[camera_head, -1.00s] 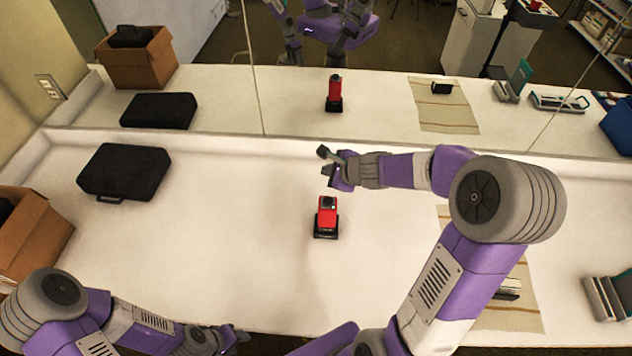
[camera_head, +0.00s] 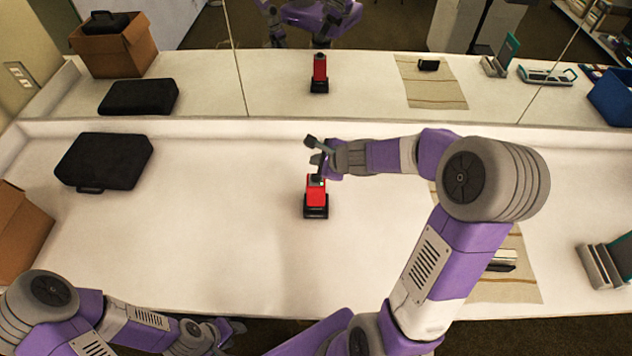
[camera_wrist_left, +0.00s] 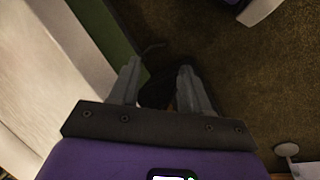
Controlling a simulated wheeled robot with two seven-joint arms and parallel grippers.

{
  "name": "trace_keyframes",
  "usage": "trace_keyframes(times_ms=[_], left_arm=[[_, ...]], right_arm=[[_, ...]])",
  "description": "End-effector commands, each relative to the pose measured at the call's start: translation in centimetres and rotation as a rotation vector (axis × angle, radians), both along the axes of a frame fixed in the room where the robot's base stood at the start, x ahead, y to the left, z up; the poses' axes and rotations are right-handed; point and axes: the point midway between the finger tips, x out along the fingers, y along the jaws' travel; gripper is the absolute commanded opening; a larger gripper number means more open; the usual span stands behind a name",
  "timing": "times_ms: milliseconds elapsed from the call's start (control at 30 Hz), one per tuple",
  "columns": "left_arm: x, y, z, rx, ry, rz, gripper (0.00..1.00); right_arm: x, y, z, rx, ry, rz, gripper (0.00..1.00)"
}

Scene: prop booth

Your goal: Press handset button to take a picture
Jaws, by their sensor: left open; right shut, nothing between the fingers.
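The red handset (camera_head: 316,188) stands upright on a black base (camera_head: 316,212) near the middle of the white table. My left gripper (camera_head: 234,330) is open and empty at the table's front edge, lower left. In the left wrist view its open fingers (camera_wrist_left: 158,82) hang over brown carpet.
A black case (camera_head: 104,160) and a cardboard box (camera_head: 20,235) are at the left. A small dark and white object (camera_head: 503,260) lies on a striped mat (camera_head: 505,290) at right. A mirror (camera_head: 370,85) behind reflects the table. The table's left middle is clear.

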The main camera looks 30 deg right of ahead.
Motion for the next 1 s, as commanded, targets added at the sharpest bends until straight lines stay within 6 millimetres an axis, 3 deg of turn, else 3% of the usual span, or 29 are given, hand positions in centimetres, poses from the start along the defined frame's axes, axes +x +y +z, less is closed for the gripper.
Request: trace_keyframes(times_ms=[33, 100, 300, 1000], left_arm=[[0.0, 0.0, -1.3, 0.000, 0.000, 0.000, 0.47], [0.0, 0.0, -2.1, 0.000, 0.000, 0.000, 0.47], [0.0, 0.0, -3.4, 0.000, 0.000, 0.000, 0.47], [0.0, 0.0, -3.4, 0.000, 0.000, 0.000, 0.47]], right_arm=[[0.0, 0.0, -1.4, 0.001, 0.000, -0.001, 0.00], [0.0, 0.0, -2.1, 0.000, 0.000, 0.000, 0.00], [0.0, 0.0, -3.4, 0.000, -0.001, 0.001, 0.00], [0.0, 0.0, -3.3, 0.001, -0.001, 0.001, 0.00]])
